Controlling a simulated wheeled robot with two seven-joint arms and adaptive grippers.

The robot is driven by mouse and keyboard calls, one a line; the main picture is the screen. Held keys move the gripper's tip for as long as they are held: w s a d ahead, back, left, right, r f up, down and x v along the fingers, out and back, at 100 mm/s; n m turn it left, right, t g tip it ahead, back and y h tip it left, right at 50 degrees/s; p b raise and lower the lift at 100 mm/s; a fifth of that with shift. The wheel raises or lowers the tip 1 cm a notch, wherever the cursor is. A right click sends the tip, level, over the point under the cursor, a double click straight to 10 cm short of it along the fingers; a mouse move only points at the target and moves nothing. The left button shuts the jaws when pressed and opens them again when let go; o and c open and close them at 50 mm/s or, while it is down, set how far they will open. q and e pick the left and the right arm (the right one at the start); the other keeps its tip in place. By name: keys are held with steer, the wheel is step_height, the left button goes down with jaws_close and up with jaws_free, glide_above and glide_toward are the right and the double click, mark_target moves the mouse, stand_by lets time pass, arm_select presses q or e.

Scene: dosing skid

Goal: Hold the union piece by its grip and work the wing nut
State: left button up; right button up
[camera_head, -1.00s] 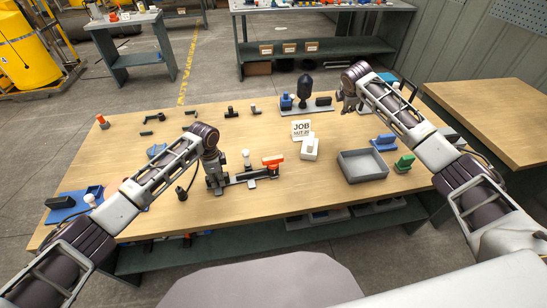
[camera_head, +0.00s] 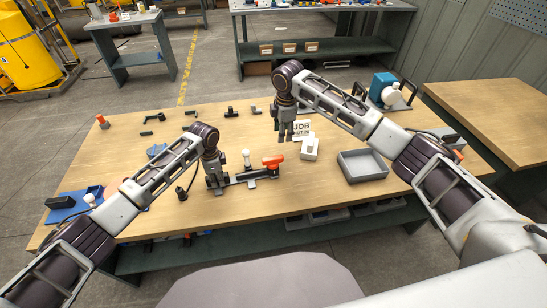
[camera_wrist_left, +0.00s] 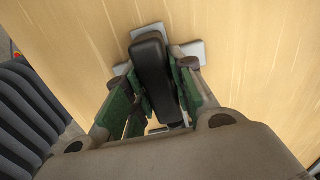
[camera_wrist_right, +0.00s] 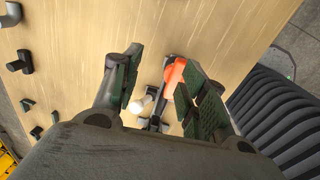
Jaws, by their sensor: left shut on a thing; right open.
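The union piece is a dark bar assembly (camera_head: 240,179) on the bench, with an orange wing nut (camera_head: 273,161) at its right end and a white-knobbed post (camera_head: 246,155) beside it. My left gripper (camera_head: 216,188) is shut at its left end; in the left wrist view its fingers close around the black grip (camera_wrist_left: 152,65). My right gripper (camera_head: 287,138) is open and empty, above the bench behind the wing nut. In the right wrist view, the orange wing nut (camera_wrist_right: 174,76) shows beyond and between the open fingers (camera_wrist_right: 162,85), apart from them.
A white block (camera_head: 310,148) and a job card (camera_head: 302,128) are right of the right gripper. A grey tray (camera_head: 362,168) stands further right. Several dark fittings (camera_head: 231,110) lie at the back. A blue holder (camera_head: 75,203) is at the left.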

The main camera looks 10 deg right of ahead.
steer(key=g, duration=0.1)
glide_toward(273, 157)
steer(key=shift+a, duration=0.15)
steer(key=shift+f, duration=0.15)
steer(key=shift+f, duration=4.65)
jaws_close()
